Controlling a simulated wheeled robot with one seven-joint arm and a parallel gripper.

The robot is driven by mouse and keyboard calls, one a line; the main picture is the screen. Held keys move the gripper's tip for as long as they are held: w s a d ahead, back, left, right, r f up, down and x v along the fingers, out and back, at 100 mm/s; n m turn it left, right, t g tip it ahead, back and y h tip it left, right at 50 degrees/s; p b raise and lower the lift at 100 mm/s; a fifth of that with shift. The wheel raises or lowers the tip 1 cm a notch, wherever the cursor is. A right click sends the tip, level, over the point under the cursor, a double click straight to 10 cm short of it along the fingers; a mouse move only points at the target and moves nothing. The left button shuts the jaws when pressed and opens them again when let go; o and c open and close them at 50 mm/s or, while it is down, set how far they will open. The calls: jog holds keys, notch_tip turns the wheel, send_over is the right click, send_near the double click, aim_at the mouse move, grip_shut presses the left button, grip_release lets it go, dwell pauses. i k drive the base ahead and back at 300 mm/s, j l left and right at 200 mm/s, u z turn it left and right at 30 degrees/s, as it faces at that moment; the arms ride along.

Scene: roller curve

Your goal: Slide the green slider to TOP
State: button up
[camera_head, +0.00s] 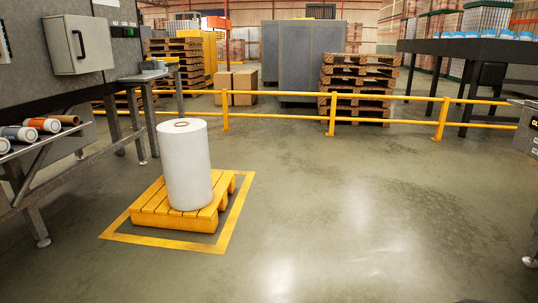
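No green slider and no TOP mark can be made out in the head camera view. At the right edge, a dark grey box or panel (525,128) with a yellow mark is cut off by the frame, so most of it is hidden. My gripper is not in view.
A white roll (187,170) stands upright on a yellow pallet (157,204) inside a yellow floor outline. A bench with several rolls (43,124) is at left. A yellow rail (280,117) crosses the back. Open floor (370,220) lies at centre and right.

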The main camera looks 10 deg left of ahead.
aim_at(127, 32)
jog(key=i+u, duration=0.1)
jog(key=i, duration=1.05)
jog(key=i+l+u, duration=0.1)
jog(key=i, duration=1.1)
jog(key=i+u, duration=0.1)
jog(key=i, duration=0.7)
jog(key=i+l+u, duration=0.1)
jog(key=i, duration=0.65)
jog(key=i+l+u, duration=0.1)
jog(key=i, duration=0.7)
jog(key=i+z, duration=0.15)
jog(key=i, duration=1.7)
jog(key=i+j+u, duration=0.1)
jog(key=i+u, duration=0.6)
jog(key=u, duration=0.15)
jog(key=i+l+u, duration=0.15)
jog(key=i+u, duration=0.25)
jog(key=k, duration=0.05)
